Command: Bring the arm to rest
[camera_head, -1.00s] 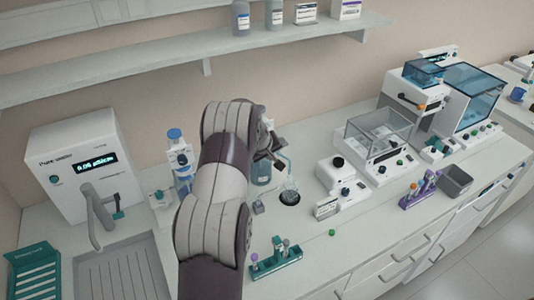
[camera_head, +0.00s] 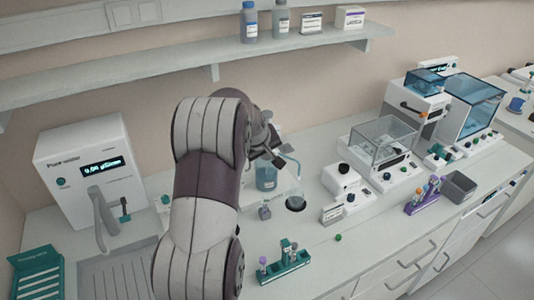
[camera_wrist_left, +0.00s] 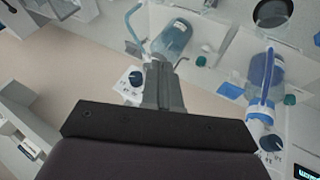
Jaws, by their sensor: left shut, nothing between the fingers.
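My left arm rises from the bottom of the head view, bent high over the bench. Its gripper (camera_head: 277,160) shows small and partly hidden behind the wrist, in front of a blue-liquid wash bottle (camera_head: 266,177). In the left wrist view the gripper (camera_wrist_left: 162,68) has its fingers together with nothing between them. The wash bottle (camera_wrist_left: 175,38) stands beyond the fingertips there; I cannot tell the exact gap. My right gripper is in neither view.
A water purifier (camera_head: 90,165) and sink stand left. A teal tube rack (camera_head: 286,264) is near the front edge. A shelf (camera_head: 190,72) runs above.

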